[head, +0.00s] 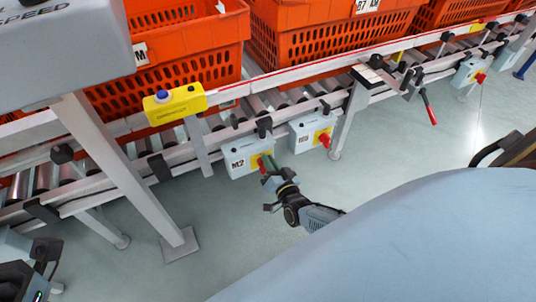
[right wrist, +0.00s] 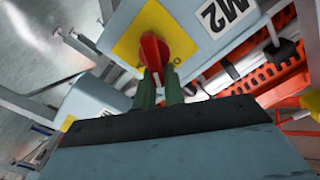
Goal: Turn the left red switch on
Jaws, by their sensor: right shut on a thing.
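A grey switch box labelled M2 (head: 239,160) hangs on the conveyor's front rail, with a red switch (head: 262,163) on a yellow plate. To its right hangs a similar box (head: 304,135) with its own red switch (head: 325,140). My right gripper (head: 268,171) is at the M2 box. In the right wrist view its green fingers (right wrist: 160,90) are closed about the lower end of the M2 red switch (right wrist: 153,55), which stands out over the yellow plate (right wrist: 128,45). My left arm shows only partly at the lower left of the head view; its fingers cannot be made out.
Orange totes (head: 168,90) stand on the roller conveyor behind the boxes. A yellow button box (head: 175,104) sits on the rail up left. Slanted metal legs (head: 120,160) stand left of the gripper.

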